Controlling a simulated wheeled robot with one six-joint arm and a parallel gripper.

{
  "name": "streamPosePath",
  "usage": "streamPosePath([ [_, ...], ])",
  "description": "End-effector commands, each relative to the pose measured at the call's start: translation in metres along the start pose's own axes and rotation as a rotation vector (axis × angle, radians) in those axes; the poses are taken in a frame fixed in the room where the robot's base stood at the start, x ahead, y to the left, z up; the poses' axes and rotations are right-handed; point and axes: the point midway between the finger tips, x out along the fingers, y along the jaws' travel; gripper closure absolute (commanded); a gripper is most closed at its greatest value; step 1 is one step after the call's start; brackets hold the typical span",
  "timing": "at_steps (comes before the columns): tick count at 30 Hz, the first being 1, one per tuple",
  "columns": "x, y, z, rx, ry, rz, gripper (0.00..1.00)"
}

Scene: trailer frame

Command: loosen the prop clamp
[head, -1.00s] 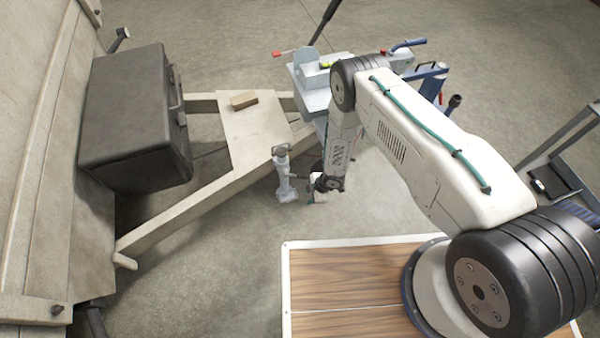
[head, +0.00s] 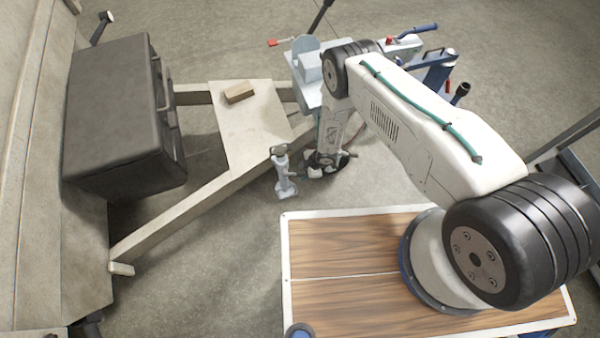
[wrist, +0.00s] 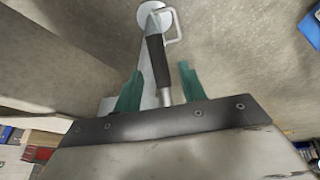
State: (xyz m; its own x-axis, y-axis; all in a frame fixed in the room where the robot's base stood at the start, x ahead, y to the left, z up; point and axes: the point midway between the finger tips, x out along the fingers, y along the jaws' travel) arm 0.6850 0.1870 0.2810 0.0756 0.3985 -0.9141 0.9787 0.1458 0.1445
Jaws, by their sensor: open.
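The pale grey prop (head: 285,172) stands upright beside the near beam of the trailer frame, with a handle at its top. In the wrist view its round top and wire loop (wrist: 170,24) show at the top. A lever with a black grip (wrist: 156,60) and a bare metal end runs down from there; I take it for the clamp handle. My gripper (wrist: 158,82) is open, its two teal fingers either side of the lever with gaps. I cannot tell whether the lever is at fingertip depth. In the head view my gripper (head: 325,165) is just right of the prop, its fingers unclear.
The trailer frame's beam (head: 195,206) runs behind the prop. A dark box (head: 120,115) and a wooden block (head: 239,92) sit on the trailer. A blue-grey jack-like assembly (head: 308,75) stands behind my wrist. Open floor (head: 220,270) lies at the front left.

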Motion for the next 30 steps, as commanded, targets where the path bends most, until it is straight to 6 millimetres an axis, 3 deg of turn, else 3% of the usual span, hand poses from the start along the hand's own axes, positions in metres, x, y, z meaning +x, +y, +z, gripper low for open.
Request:
streamPosePath([
  [6, 0.030, -0.001, 0.000, -0.002, -0.001, -0.001, 0.59],
  [17, 0.038, 0.000, 0.000, 0.000, -0.001, 0.000, 0.59],
  [18, 0.038, 0.000, 0.000, 0.000, -0.001, 0.000, 0.62],
  [22, 0.038, 0.000, 0.000, 0.000, -0.001, 0.000, 0.98],
  [30, 0.039, 0.000, -0.004, -0.008, -0.008, 0.000, 1.00],
])
